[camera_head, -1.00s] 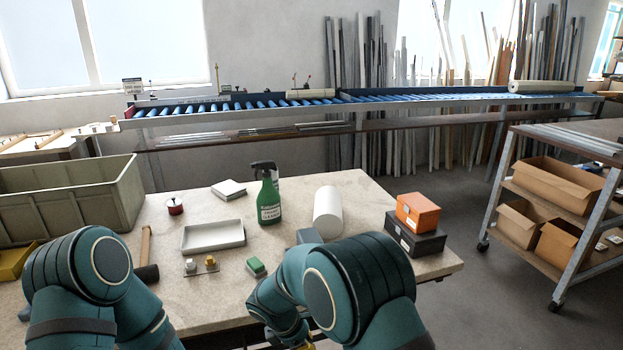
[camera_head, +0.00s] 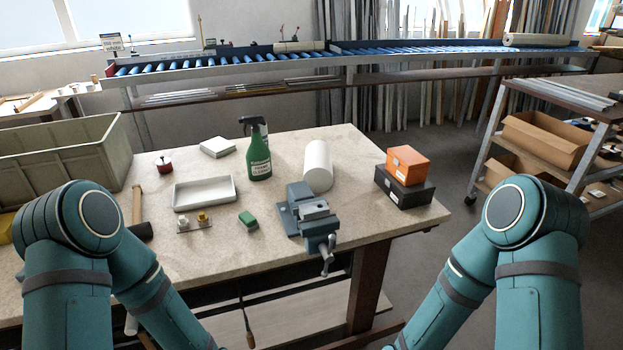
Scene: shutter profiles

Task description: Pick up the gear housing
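I cannot make out a gear housing for certain on the workbench (camera_head: 300,258). A small metal plate with two fittings (camera_head: 194,224), one white and one brass-coloured, lies in front of a shallow pale tray (camera_head: 204,193). A blue-grey vise (camera_head: 311,215) is at the bench's front edge, and its jaws look empty. My two arms come in at the lower left and lower right. Both forearms run out of the bottom of the picture, so neither gripper shows.
A green spray bottle (camera_head: 258,154), white roll (camera_head: 318,166), green sponge (camera_head: 248,220) and orange box (camera_head: 407,164) on a black box (camera_head: 404,188) stand on the bench. A large crate (camera_head: 101,160) and a hammer (camera_head: 137,208) are left. A shelf cart (camera_head: 488,143) stands right.

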